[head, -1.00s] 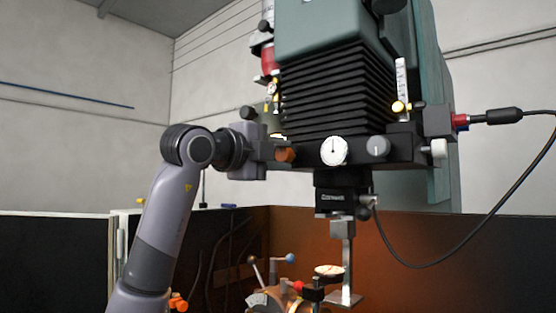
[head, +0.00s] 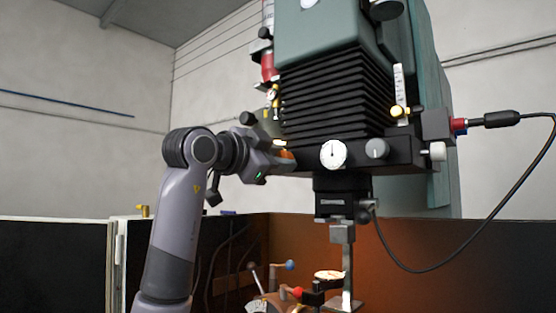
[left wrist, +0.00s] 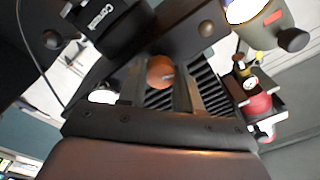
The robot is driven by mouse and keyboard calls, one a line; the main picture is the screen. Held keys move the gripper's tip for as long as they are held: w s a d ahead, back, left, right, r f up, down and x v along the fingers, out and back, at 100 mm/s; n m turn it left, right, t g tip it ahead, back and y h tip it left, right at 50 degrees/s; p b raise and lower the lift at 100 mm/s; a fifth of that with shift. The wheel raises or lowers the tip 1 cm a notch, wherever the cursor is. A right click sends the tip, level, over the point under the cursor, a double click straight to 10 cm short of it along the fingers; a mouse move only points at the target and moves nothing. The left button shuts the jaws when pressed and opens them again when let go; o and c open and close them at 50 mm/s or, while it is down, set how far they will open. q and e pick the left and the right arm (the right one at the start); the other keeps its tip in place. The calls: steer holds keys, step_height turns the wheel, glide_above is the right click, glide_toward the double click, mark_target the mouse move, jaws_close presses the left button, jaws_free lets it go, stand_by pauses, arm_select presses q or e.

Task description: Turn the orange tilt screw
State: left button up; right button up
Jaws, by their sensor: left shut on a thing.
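The orange tilt screw (head: 287,155) is a round knob on the left end of the dark horizontal bar of the machine head. My left gripper (head: 280,160) comes in from the left and is shut on it, with its body rolled at a slant. In the left wrist view the orange knob (left wrist: 160,71) sits between the two finger tips, with a light mark on its face. The gripper hides part of the screw in the head view. My right gripper is not in view.
A white dial (head: 333,154) and a grey knob (head: 377,148) sit on the same bar, right of the screw. Black bellows (head: 338,95) rise above it. A cable (head: 535,170) hangs at right. Below are a spindle block (head: 342,190) and levers with coloured balls (head: 290,265).

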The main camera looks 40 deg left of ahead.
arm_select(q)
steer(key=shift+n, duration=0.4)
steer(key=o, duration=1)
steer(key=shift+o, duration=0.2)
steer(key=shift+s, duration=0.15)
steer(key=s+b, duration=0.1)
steer(key=s, duration=0.6)
steer(key=shift+a+f, duration=0.15)
steer(key=shift+a, duration=0.15)
